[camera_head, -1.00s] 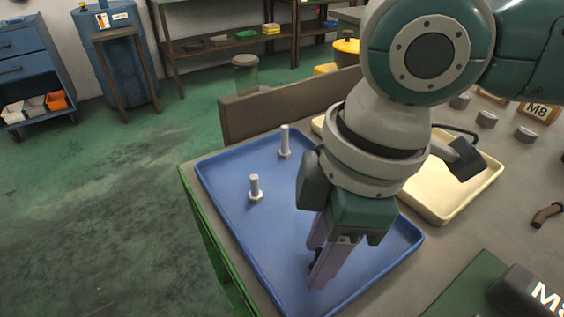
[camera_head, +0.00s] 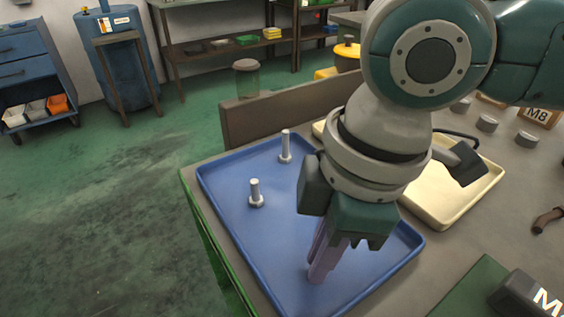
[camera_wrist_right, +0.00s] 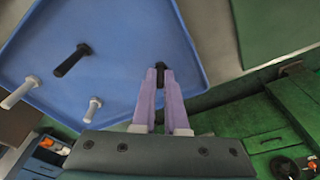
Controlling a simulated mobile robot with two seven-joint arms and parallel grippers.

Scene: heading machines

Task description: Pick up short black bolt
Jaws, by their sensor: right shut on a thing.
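My right gripper (camera_head: 318,277) points down into the blue tray (camera_head: 228,165), its purple fingers close together. In the right wrist view the right gripper (camera_wrist_right: 160,88) is shut on a short black bolt (camera_wrist_right: 160,72), whose dark end shows between and past the fingertips. Whether it touches the tray I cannot tell. A longer black bolt (camera_wrist_right: 72,60) stands in the tray, apart from the fingers. In the head view both black bolts are hidden by my arm and gripper. My left gripper is not in view.
Two silver bolts (camera_head: 286,147) (camera_head: 256,193) stand upright in the blue tray's left part. A cream tray (camera_head: 440,205) lies to the right, partly behind my arm. Several grey round pieces (camera_head: 487,122) and an M8 sign (camera_head: 537,115) are on the table at the right.

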